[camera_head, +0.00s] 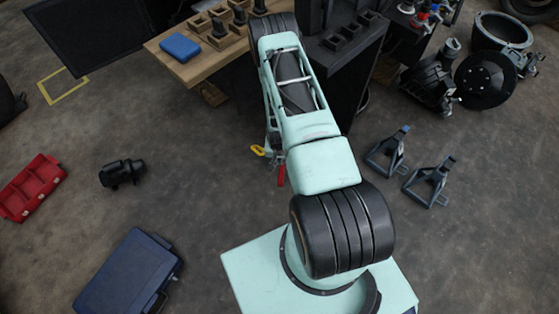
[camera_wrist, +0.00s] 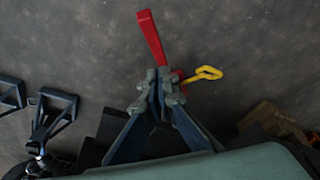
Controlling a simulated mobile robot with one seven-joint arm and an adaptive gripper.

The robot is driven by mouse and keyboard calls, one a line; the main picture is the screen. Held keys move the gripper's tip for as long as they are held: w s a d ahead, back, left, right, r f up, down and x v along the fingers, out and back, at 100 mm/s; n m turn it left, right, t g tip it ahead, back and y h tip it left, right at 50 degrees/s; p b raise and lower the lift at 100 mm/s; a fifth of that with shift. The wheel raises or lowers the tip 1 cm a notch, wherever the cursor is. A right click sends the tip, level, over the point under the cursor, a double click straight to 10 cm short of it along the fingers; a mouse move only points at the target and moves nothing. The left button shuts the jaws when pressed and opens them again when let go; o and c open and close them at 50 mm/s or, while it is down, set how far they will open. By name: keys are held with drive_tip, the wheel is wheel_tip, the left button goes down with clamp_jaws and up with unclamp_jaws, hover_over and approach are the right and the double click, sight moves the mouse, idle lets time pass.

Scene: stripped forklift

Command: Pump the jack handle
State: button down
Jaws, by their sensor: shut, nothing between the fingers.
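A red bar (camera_wrist: 151,38), which looks like the jack handle, extends up from beside my gripper in the wrist view. Its red end (camera_head: 281,175) shows just below my arm in the head view. A yellow loop-ended piece (camera_wrist: 204,75) sticks out to the right of it; it also shows in the head view (camera_head: 258,150). My gripper (camera_wrist: 162,76) is shut and empty, close to the base of the red bar. I cannot tell whether it touches the bar. The jack's body is not clearly visible, and my arm hides much of this area in the head view.
Two jack stands (camera_head: 388,152) (camera_head: 430,182) stand on the floor at right. A wooden bench (camera_head: 190,70) and dark machinery (camera_head: 345,75) lie ahead. A blue case (camera_head: 128,272), a red box (camera_head: 32,187) and a black part (camera_head: 121,173) lie at left, with bare floor between.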

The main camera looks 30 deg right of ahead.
drive_tip(key=b, duration=0.1)
hover_over(280, 176)
drive_tip(key=w, duration=0.1)
drive_tip(key=f, duration=0.6)
drive_tip(key=shift+w+d+f, duration=0.15)
drive_tip(key=shift+d+f, duration=0.15)
drive_tip(key=shift+f, duration=0.05)
drive_tip(key=shift+s+a+f, duration=0.4)
drive_tip(key=shift+s+f, duration=0.3)
drive_tip(key=shift+f, duration=0.15)
drive_tip(key=shift+s+a+f, duration=0.2)
drive_tip(key=shift+s+f, duration=0.1)
drive_tip(key=shift+f, duration=0.2)
